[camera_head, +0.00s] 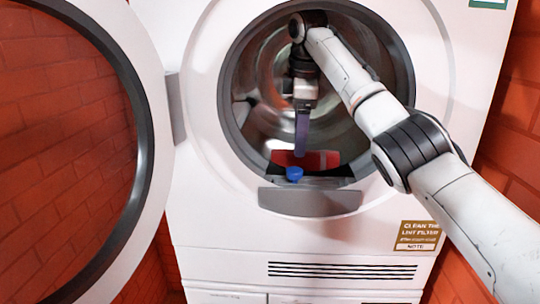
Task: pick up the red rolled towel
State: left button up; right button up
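The red rolled towel (322,159) lies at the bottom of the drum opening, just behind the front rim of the dryer (215,215). My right arm comes in from the right and reaches into the drum. My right gripper (301,150) points down, its purple fingers ending at the towel's left part. The fingers overlap in this view, so I cannot tell whether they are open or shut, or whether they touch the towel. My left gripper is not in view.
A small blue object (294,174) sits at the front of the opening, just before the towel. The round dryer door (156,120) stands open on the left. The drum's rim surrounds my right wrist. A brown label (418,235) is on the front panel. Red brick walls stand either side.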

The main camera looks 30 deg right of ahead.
aim_at(304, 161)
jog(key=shift+s+d+f, duration=0.2)
jog(key=shift+s+f, duration=0.05)
jog(key=shift+s, duration=0.05)
jog(key=shift+x, duration=0.9)
jog(key=x, duration=0.5)
jog(key=shift+d+f, duration=0.15)
jog(key=shift+d, duration=0.2)
jog(key=c, duration=1.2)
